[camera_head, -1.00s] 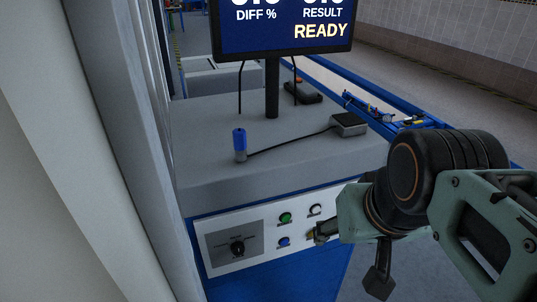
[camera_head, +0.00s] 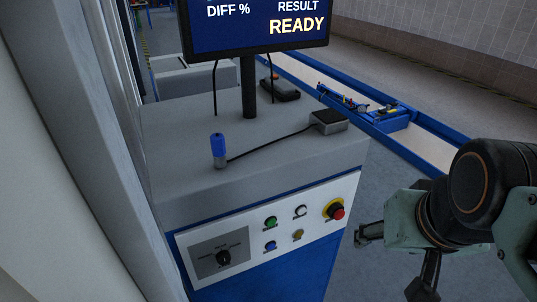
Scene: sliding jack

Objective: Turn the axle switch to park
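The axle switch (camera_head: 223,258) is a black rotary knob on a dark grey plate at the left of the white control panel (camera_head: 190,275). Small lettering surrounds the knob, but it is too small to read. The exact pointer direction is hard to tell. My gripper (camera_head: 392,262) is at the lower right, to the right of the panel and well apart from the knob. Its two dark fingers are spread, with nothing between them. Part of my arm runs off the right edge.
Beside the switch are green (camera_head: 270,222), white (camera_head: 300,211), blue (camera_head: 270,246) and yellow (camera_head: 298,235) buttons and a red emergency stop (camera_head: 336,211). A blue-topped cylinder (camera_head: 219,150) and small box (camera_head: 328,120) stand on the cabinet. A screen (camera_head: 255,30) reads READY. A pale wall stands close at left.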

